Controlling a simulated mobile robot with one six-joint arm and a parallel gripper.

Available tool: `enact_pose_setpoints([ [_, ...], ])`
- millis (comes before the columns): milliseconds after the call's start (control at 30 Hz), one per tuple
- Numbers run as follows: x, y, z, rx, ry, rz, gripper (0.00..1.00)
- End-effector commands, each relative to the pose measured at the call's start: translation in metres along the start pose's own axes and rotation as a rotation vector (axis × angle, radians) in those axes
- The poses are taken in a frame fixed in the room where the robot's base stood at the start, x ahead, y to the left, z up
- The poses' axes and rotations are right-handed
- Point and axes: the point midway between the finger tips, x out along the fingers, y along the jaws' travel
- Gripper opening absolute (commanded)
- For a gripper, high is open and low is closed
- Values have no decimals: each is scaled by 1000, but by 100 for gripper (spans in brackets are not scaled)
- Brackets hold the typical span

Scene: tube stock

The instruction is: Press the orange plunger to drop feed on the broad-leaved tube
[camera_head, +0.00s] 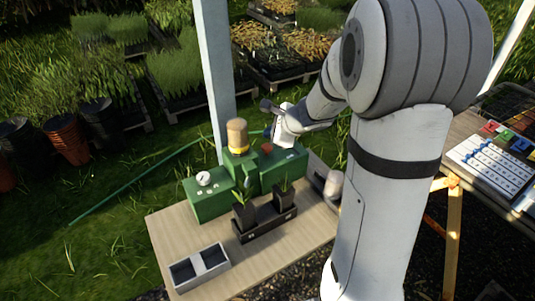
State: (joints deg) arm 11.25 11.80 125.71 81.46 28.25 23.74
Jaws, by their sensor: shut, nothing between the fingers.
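The orange plunger (267,148) is a small round cap on top of the green dispenser (213,203). Two black tubes stand upright in a dark rack (265,230) in front of it. The left tube (243,217) appears to hold the broad-leaved plant (247,184). The right tube (284,203) has thin, grass-like leaves. My gripper (284,143) is shut and empty, above the dispenser's back and a little right of the plunger. Its fingertips are small and hard to make out, and I cannot tell whether they touch anything.
A tan canister (237,132) with a yellow band rises from the dispenser left of the plunger. A white round knob (204,178) sits at its left end. A grey two-compartment tray (200,268) lies at the wooden table's (165,236) front. A post (213,75) stands behind.

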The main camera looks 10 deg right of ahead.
Motion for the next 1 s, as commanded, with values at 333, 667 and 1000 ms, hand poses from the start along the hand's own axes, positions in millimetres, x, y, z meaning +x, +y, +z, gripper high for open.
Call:
enact_pose_setpoints([
  [333,13,10,-9,-2,-1,0,0],
  [667,13,9,-8,-2,-1,0,0],
  [1000,13,10,-8,-2,-1,1,0],
])
